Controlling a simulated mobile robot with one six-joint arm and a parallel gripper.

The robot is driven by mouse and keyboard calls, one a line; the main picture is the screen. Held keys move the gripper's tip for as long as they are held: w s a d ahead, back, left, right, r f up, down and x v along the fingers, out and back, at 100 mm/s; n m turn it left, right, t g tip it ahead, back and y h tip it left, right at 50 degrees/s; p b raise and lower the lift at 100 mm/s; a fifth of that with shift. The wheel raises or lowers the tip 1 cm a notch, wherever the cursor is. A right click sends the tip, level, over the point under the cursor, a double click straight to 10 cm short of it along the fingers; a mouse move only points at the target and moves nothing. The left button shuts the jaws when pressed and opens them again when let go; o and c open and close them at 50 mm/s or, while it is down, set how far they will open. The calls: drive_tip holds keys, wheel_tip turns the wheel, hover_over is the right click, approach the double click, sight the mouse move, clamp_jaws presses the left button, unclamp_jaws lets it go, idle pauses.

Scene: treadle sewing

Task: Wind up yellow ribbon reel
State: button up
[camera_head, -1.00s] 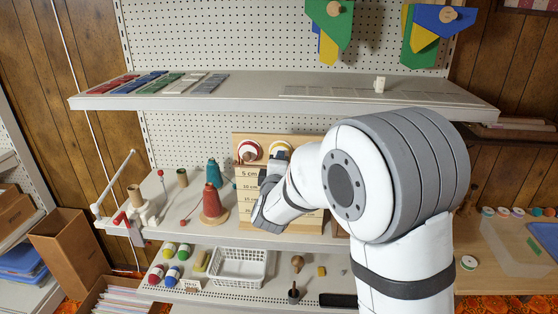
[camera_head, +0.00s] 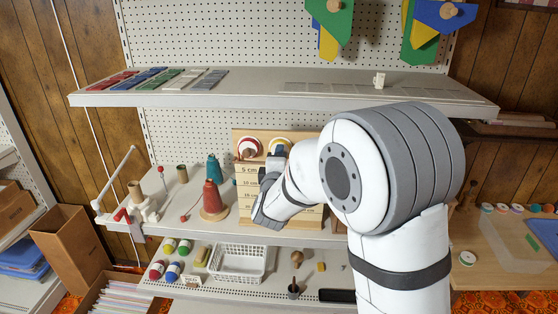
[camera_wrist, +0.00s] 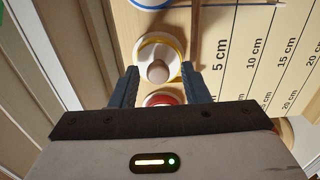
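The yellow ribbon reel (camera_head: 279,146) is mounted on the upright wooden board at the back of the middle shelf. In the wrist view it is a white disc (camera_wrist: 145,54) with a yellow rim and a round wooden knob (camera_wrist: 157,71) at its centre. My gripper (camera_wrist: 159,70) is open, with one dark finger on each side of the reel's lower part. I see a gap between each finger and the knob. In the head view my gripper (camera_head: 273,172) is just in front of the board, and its fingertips are hard to make out.
A red-rimmed reel (camera_head: 249,149) sits beside the yellow one. The board carries a length scale (camera_wrist: 255,60) with cm marks. Red and teal thread cones (camera_head: 213,199) stand left of my gripper. A white basket (camera_head: 237,263) is on the shelf below; the upper shelf (camera_head: 270,97) overhangs.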

drive_tip(key=shift+o, duration=0.2)
drive_tip(key=s+b, duration=0.2)
drive_tip(key=s, duration=0.5)
drive_tip(key=shift+s+a, duration=0.15)
drive_tip(key=shift+s, duration=0.25)
drive_tip(key=s+d+f+m+g+b, duration=0.1)
drive_tip(key=s+d+f+m+g, duration=0.2)
drive_tip(key=s, duration=0.6)
drive_tip(key=s+d+f+m+g+b, duration=0.1)
drive_tip(key=s+d+f+m+g, duration=0.2)
drive_tip(key=s+d+m+g, duration=0.3)
drive_tip(key=s+d+f+m+g+b, duration=0.1)
drive_tip(key=s+d+f+m+g, duration=0.2)
drive_tip(key=s+d+m+g, duration=0.2)
drive_tip(key=s+d+m, duration=0.3)
drive_tip(key=s+d, duration=0.2)
drive_tip(key=s, duration=0.2)
drive_tip(key=shift+s+f+m+g+y+b, duration=0.15)
drive_tip(key=shift+s+m+g+y+b, duration=0.15)
drive_tip(key=shift+s+m+b, duration=0.1)
